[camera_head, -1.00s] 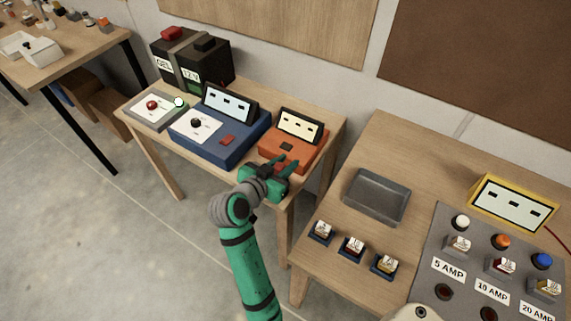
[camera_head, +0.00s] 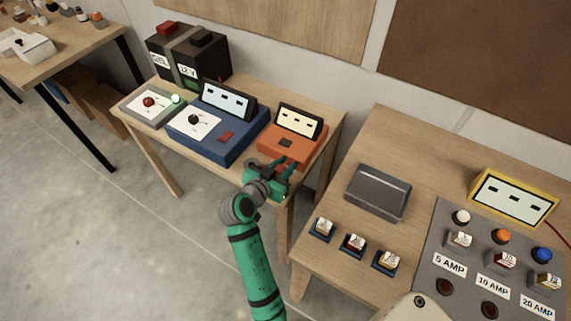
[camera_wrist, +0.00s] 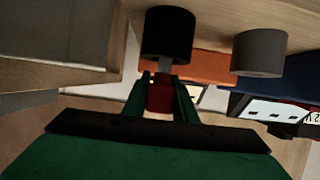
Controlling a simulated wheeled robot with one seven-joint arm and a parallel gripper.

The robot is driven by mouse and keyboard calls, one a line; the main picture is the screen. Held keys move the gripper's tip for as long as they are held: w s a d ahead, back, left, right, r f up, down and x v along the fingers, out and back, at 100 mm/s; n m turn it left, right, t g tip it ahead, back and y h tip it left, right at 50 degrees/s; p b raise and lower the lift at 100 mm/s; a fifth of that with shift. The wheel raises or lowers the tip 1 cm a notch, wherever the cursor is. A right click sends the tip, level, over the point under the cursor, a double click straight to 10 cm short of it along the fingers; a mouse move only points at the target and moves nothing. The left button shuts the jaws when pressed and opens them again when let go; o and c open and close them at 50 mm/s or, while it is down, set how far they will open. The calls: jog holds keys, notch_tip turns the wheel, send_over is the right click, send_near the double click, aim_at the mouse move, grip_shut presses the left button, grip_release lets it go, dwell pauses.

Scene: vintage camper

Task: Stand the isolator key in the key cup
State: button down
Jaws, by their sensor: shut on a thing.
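My gripper (camera_head: 284,165) is over the front right corner of the small middle table, just in front of the orange box. In the wrist view my gripper (camera_wrist: 160,88) is shut on a red piece, which I take to be the isolator key (camera_wrist: 160,99). The wrist view is upside down. A black cylinder (camera_wrist: 167,32) stands on the wood straight ahead of the fingers, and a grey cylinder (camera_wrist: 260,50) stands beside it. I cannot tell for sure which is the key cup. Neither cylinder shows clearly in the head view.
The orange box (camera_head: 291,141) and blue box (camera_head: 217,135), both with displays, stand behind my gripper. A black battery (camera_head: 188,58) is farther back. A grey tray (camera_head: 377,194) and fuse panel (camera_head: 490,250) are on the right table. Floor is clear at left.

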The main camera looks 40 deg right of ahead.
jog(key=c, duration=1.5)
grip_release()
jog(key=shift+o, duration=0.2)
